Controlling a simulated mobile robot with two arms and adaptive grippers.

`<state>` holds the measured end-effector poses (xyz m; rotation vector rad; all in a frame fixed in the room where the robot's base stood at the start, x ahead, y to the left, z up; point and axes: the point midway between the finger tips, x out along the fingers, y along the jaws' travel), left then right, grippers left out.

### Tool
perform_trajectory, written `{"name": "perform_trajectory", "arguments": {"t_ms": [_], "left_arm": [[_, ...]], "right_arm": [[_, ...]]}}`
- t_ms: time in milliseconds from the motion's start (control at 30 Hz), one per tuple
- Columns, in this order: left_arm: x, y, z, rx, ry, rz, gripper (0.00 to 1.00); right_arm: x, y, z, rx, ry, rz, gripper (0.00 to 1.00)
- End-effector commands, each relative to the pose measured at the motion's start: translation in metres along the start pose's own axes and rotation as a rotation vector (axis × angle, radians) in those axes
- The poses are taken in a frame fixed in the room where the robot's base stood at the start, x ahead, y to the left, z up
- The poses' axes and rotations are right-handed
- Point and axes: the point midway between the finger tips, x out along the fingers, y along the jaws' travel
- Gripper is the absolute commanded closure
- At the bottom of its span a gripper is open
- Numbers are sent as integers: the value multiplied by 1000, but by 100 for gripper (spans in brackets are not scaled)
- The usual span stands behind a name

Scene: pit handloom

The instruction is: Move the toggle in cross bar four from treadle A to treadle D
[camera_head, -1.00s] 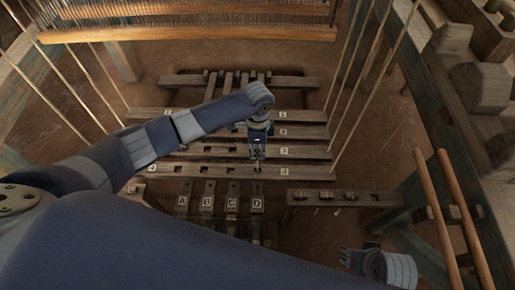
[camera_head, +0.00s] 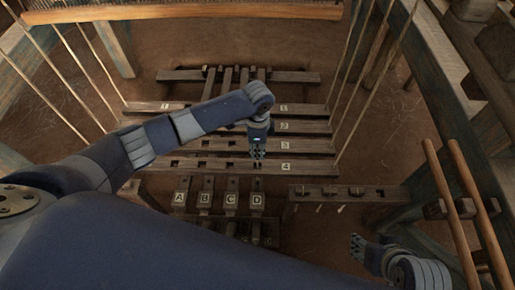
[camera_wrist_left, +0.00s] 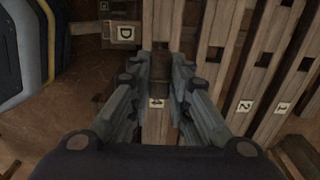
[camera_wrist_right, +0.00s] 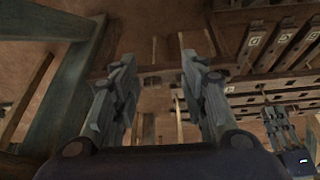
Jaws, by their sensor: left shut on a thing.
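Cross bar four (camera_head: 225,167) is the nearest of several wooden bars, with a "4" label at its right end. My left gripper (camera_head: 257,162) points down at this bar, in line with treadle D (camera_head: 257,200). In the left wrist view, my left gripper (camera_wrist_left: 164,62) is shut on the small brown wooden toggle (camera_wrist_left: 158,80) at the bar. The fingers partly hide it, and I cannot tell how deep it sits. Treadle A (camera_head: 180,197) is the leftmost labelled treadle. My right gripper (camera_head: 357,246) is open and empty, away from the bars; its parted fingers show in the right wrist view (camera_wrist_right: 158,62).
A short wooden rack (camera_head: 380,194) with several pegs stands right of the treadles. Taut cords (camera_head: 362,90) flank the bars on both sides. Two slanting wooden poles (camera_head: 465,205) and a timber frame (camera_head: 450,95) stand at the right.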

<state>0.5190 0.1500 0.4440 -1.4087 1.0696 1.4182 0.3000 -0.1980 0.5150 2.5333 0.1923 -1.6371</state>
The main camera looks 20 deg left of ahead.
Motion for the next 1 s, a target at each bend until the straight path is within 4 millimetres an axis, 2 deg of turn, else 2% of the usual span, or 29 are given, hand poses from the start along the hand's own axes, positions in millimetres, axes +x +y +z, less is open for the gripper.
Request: {"name": "perform_trajectory", "arguments": {"t_ms": [1000], "left_arm": [[11,0,0,0,1,-1,100]], "right_arm": [[2,-9,-76,-9,328,-18,60]]}}
